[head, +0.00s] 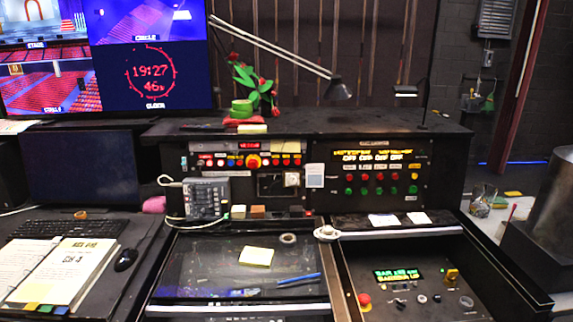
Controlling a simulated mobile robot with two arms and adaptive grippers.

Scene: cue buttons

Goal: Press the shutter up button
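The control desk (300,138) stands in the middle of the head view. Its right upright panel (330,168) has a row of red buttons (380,176) above a row of green buttons (380,190), under yellow and white lit displays. Its left upright panel (220,177) has a row of small lit buttons, a red display and a larger red knob with a yellow surround (253,162). The labels are too small to read, so I cannot tell which button is shutter up. Neither of my grippers shows in this view.
A grey telephone-like unit (205,198) stands before the left panel. A sloping dark surface holds a yellow note (256,256) and a blue pen (298,279). A lower right panel (440,302) has a red knob (364,299) and green display. A desk lamp (340,87) overhangs the top.

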